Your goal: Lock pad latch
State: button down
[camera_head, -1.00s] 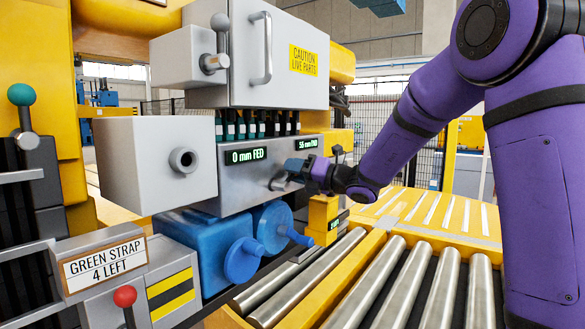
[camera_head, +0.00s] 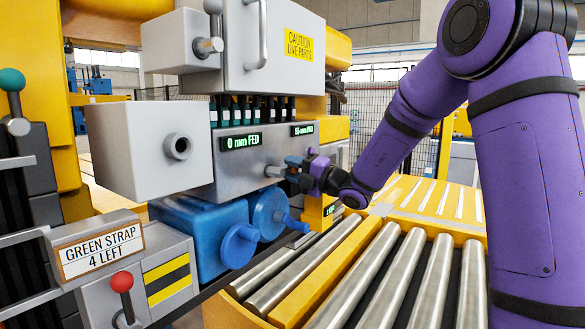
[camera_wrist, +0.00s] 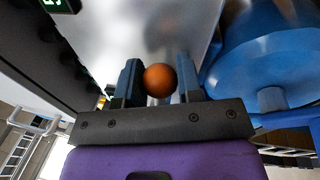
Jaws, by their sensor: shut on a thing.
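My gripper (camera_head: 293,162) is at the right part of the grey machine front, beside a short metal stub (camera_head: 275,171) that sticks out below the displays. In the wrist view, an orange ball knob (camera_wrist: 160,80) sits between the two dark blue fingers of my gripper (camera_wrist: 158,88). The gripper is shut on this knob. The knob is hidden by the fingers in the head view. How the knob joins the latch is hidden, and whether the latch is locked cannot be told.
A display (camera_head: 241,141) reads "0 mm FED"; a smaller one (camera_head: 303,129) is hard to read. Blue drums with handles (camera_head: 240,246) lie just below my gripper. Metal rollers (camera_head: 355,285) fill the front right. A sign (camera_head: 99,251) reads "GREEN STRAP 4 LEFT".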

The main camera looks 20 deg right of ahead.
dwell(0.3)
jog(key=c, duration=0.8)
grip_release()
jog(key=shift+s+d, duration=0.1)
jog(key=v, duration=1)
jog(key=shift+s+d+f, duration=0.2)
jog(key=shift+s, duration=0.05)
